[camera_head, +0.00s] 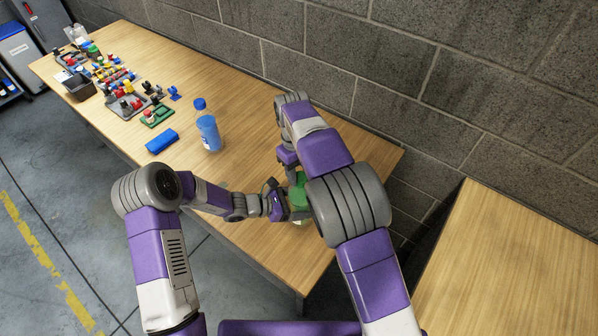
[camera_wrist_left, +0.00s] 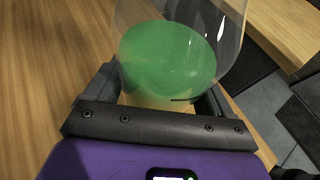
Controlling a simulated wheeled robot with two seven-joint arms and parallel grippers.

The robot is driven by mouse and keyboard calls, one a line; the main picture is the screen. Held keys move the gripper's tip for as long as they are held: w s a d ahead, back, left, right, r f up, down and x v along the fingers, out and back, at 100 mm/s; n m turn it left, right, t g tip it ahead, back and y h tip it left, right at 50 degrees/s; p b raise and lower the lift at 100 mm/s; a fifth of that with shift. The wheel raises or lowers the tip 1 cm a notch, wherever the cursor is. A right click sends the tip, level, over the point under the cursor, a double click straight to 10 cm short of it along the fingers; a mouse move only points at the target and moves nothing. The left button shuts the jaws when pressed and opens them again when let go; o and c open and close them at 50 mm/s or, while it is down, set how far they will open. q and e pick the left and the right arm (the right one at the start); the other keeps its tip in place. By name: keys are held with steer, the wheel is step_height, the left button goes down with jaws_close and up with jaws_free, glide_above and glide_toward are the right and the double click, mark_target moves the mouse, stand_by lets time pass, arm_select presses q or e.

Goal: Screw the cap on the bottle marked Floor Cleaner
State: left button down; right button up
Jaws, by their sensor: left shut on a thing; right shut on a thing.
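A clear bottle with green contents (camera_head: 299,197) stands on the table, partly hidden by my arms. My left gripper (camera_head: 275,200) is shut around its side. The left wrist view shows the bottle's clear wall and green contents (camera_wrist_left: 168,58) between the fingers of the left gripper (camera_wrist_left: 158,98). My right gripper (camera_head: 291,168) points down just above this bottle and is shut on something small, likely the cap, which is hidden. I cannot see whether the cap touches the bottle neck. No label on the green bottle is readable.
A blue bottle with a blue cap (camera_head: 208,130) stands upright left of the arms. A blue block (camera_head: 162,140) lies near the front edge. Colourful parts on trays (camera_head: 127,104) fill the table's far left. A brick wall (camera_head: 380,50) runs behind; another wooden table (camera_head: 510,270) is at right.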

steer(key=m, duration=0.4)
steer(key=shift+d+f, duration=0.15)
steer(key=shift+f, duration=0.05)
steer(key=shift+r+m+y, duration=0.2)
steer(key=shift+m+y, duration=0.1)
steer(key=shift+m, duration=0.7)
steer(key=o, duration=1)
steer(key=shift+r, duration=2.3)
steer(key=shift+c, duration=0.4)
